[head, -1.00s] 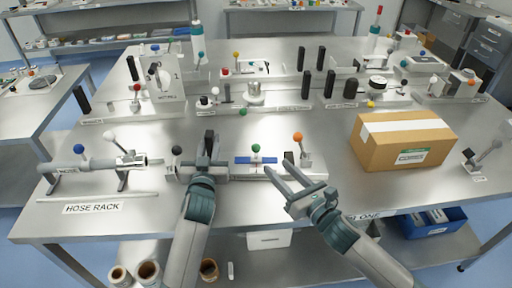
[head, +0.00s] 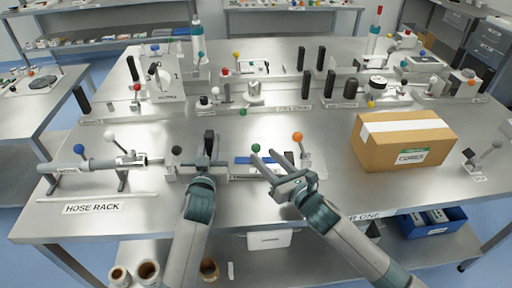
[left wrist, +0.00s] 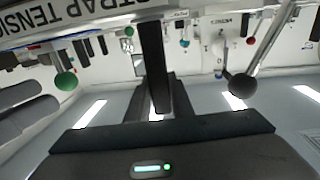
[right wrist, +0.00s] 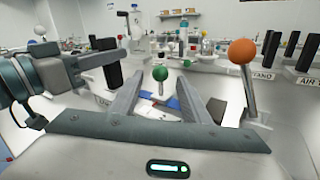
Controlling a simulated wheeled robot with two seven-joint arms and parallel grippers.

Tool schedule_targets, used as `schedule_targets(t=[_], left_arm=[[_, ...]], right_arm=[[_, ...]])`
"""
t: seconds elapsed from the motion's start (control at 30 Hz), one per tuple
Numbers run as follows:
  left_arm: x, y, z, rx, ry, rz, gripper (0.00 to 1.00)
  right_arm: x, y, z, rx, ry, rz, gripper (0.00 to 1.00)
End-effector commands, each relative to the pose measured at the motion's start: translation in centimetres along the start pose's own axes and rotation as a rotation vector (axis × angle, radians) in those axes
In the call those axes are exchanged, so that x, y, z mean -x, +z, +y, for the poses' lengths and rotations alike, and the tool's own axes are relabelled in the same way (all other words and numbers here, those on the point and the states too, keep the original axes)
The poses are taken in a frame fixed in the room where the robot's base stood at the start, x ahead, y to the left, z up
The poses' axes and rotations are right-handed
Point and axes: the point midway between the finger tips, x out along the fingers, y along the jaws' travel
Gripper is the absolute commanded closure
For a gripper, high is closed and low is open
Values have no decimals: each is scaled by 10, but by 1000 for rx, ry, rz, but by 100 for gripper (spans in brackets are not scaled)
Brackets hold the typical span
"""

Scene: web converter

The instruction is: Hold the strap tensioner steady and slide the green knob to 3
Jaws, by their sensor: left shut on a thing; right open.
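The strap tensioner (head: 240,177) is a grey fixture near the table's front; its label (left wrist: 75,40) shows in the left wrist view. My left gripper (head: 207,158) is shut on its upright black handle (head: 209,136), which also shows between the fingers in the left wrist view (left wrist: 152,60). The green knob (head: 256,148) stands on a stem over a blue strip (head: 243,160). My right gripper (head: 264,156) is open with its fingertips at the knob. In the right wrist view the green knob (right wrist: 160,73) appears between the open fingers. The scale numbers cannot be read.
An orange knob (head: 298,137) on a lever stands just right of the green one. A dark knob (head: 177,150) stands left of my left gripper. The hose rack (head: 90,165) is further left, a cardboard box (head: 402,150) to the right. More fixtures line the back.

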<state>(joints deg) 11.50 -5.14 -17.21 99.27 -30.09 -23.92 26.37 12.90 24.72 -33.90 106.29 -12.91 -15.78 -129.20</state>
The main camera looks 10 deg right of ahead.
Motion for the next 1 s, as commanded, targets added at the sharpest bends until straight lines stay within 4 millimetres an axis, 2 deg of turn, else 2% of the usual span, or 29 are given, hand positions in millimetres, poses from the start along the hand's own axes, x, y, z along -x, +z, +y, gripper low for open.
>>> schedule_targets(t=[0.03, 0.33, 0.5, 0.8, 0.83, 1.0], left_arm=[[2, 15, 0, -1, -2, -26, 100], [2, 15, 0, -1, -2, -26, 100], [2, 15, 0, -1, -2, -26, 100], [2, 15, 0, -1, -2, -26, 100], [2, 15, 0, -1, -2, -26, 100], [2, 15, 0, -1, -2, -26, 100]], right_arm=[[-10, 0, 0, -1, 0, -2, 57], [-51, -1, 0, 0, -1, -1, 57], [-60, -1, 0, -1, 0, 0, 57], [-62, -1, 0, 0, 0, 0, 57], [-62, -1, 0, 0, 0, 0, 62], [-61, -1, 0, 0, 0, 0, 100]])
